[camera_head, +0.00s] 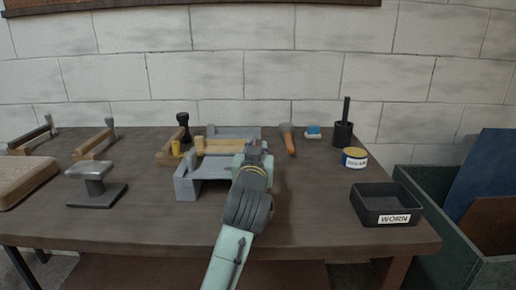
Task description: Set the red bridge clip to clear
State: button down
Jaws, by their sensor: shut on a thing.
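My gripper (253,149) is at the right side of a grey bench fixture (184,186), seen from behind. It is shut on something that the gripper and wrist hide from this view. A pale wooden bar (217,146) lies across the fixture, and its right end reaches the gripper. I cannot make out a red bridge clip anywhere; whether it is behind the gripper I cannot tell.
A wooden-handled tool (288,139), a blue-and-white block (313,133), a black cup (343,133), a labelled tin (355,158) and a black WORN tray (387,205) stand to the right. The front table is mostly clear.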

jog(key=c, duration=1.5)
grip_release()
jog(key=shift+c, duration=0.2)
jog(key=shift+s, duration=0.1)
jog(key=s, duration=0.7)
jog(key=shift+s+a, duration=0.15)
jog(key=shift+a, duration=0.15)
